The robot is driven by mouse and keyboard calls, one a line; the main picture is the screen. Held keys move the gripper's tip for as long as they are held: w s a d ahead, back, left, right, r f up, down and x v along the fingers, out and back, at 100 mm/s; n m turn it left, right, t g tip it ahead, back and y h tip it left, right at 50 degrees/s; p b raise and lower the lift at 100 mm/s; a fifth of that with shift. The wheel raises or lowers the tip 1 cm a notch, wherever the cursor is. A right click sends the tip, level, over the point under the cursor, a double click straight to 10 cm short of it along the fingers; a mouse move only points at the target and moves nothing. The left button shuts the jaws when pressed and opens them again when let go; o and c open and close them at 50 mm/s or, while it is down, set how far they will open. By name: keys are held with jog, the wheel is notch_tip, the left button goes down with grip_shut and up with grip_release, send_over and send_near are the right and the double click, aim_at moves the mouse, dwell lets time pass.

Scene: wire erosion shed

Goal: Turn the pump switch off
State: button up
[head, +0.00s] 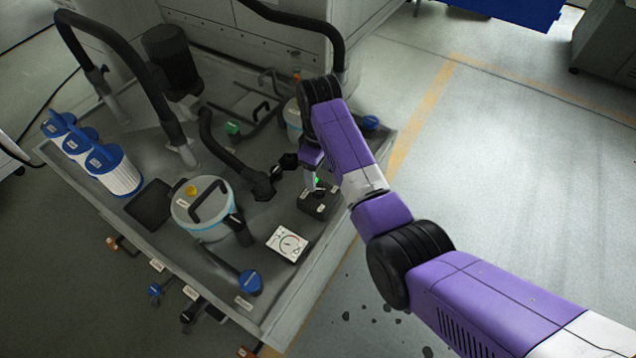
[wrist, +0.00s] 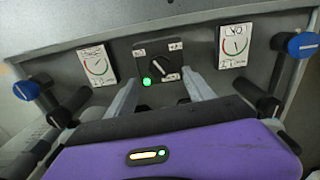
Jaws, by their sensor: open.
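The pump switch is a dark box with a black rotary knob (wrist: 166,71) in the wrist view, with small white labels above it and a lit green lamp (wrist: 147,82) at its lower left. I cannot read its labels or tell surely which one the knob points to. In the head view the switch box (head: 317,206) sits near the tank's right edge, partly hidden by my arm. My gripper (wrist: 163,86) is open, its two pale fingers apart on either side of the knob in the picture. I cannot tell whether they touch it. In the head view my gripper (head: 314,181) is just above the box.
Gauges flank the switch, one left (wrist: 97,65) and one right (wrist: 234,45). Blue-capped valves stand farther out, left (wrist: 26,90) and right (wrist: 302,45). A lidded bucket (head: 203,207), hoses and blue-topped filters (head: 114,171) fill the tank top. The floor at right is open.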

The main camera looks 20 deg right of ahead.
aim_at(318, 189)
notch_tip(318, 189, down, 6)
jog(key=shift+f, duration=0.15)
dwell(0.3)
grip_shut()
